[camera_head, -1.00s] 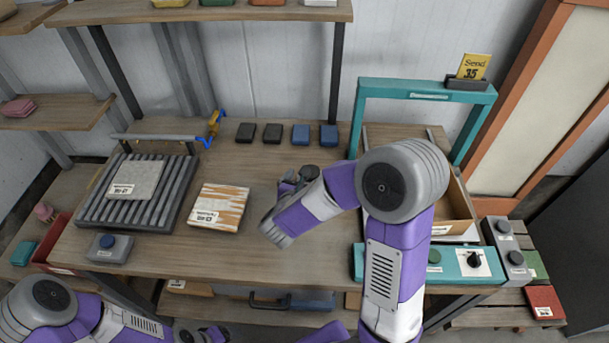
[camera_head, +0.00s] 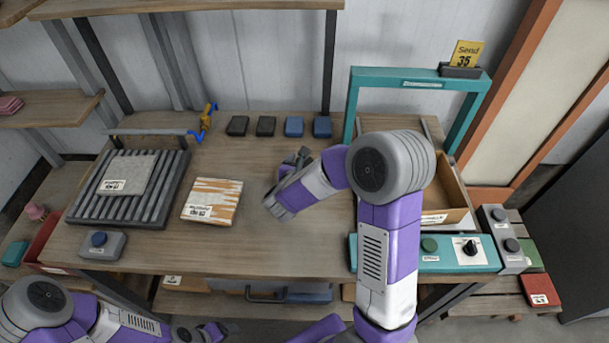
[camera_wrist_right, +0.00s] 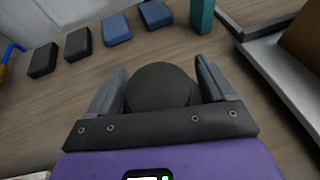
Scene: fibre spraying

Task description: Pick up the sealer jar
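A dark, round-topped object, which looks like the sealer jar (camera_wrist_right: 160,86), stands between the fingers of my right gripper (camera_wrist_right: 160,88) in the right wrist view. The fingers are apart, one on each side of it, with narrow gaps that seem to remain. Its lower part is hidden by the gripper's palm. In the head view my right gripper (camera_head: 296,164) is low over the middle of the table, and the jar is mostly hidden by it. My left gripper (camera_head: 214,331) is at the bottom edge, away from the table top; its fingers are too small to read.
Two dark blocks (camera_head: 265,126) and two blue blocks (camera_head: 294,126) line the table's back. A striped board (camera_head: 212,201) and a roller rack (camera_head: 127,190) are at left. A teal frame (camera_head: 420,79) and an open box (camera_head: 452,192) are at right. The front middle is clear.

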